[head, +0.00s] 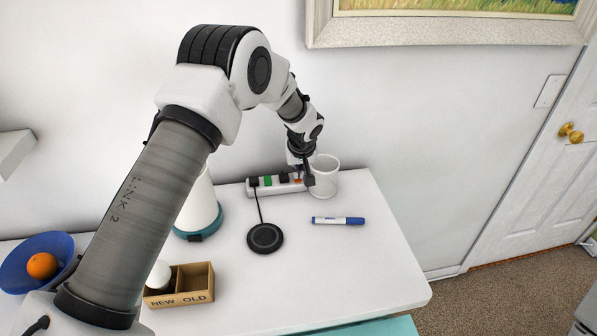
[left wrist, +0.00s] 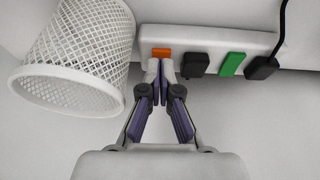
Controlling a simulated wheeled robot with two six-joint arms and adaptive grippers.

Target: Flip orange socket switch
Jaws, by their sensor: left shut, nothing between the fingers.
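A white power strip (head: 262,189) lies along the back of the white table against the wall. Its orange switch (left wrist: 161,53) shows in the left wrist view at the strip's left end, beside a black plug (left wrist: 194,64). In the head view my left gripper (head: 309,181) hides part of the strip's right end. My right gripper is not in view.
A white mesh cup (left wrist: 72,55) stands close beside the gripper. A black charging pad (head: 265,238) with a cable and a blue marker (head: 338,221) lie in front. A wooden box (head: 180,298) and blue bowl (head: 20,262) are at left. The table's right side is clear.

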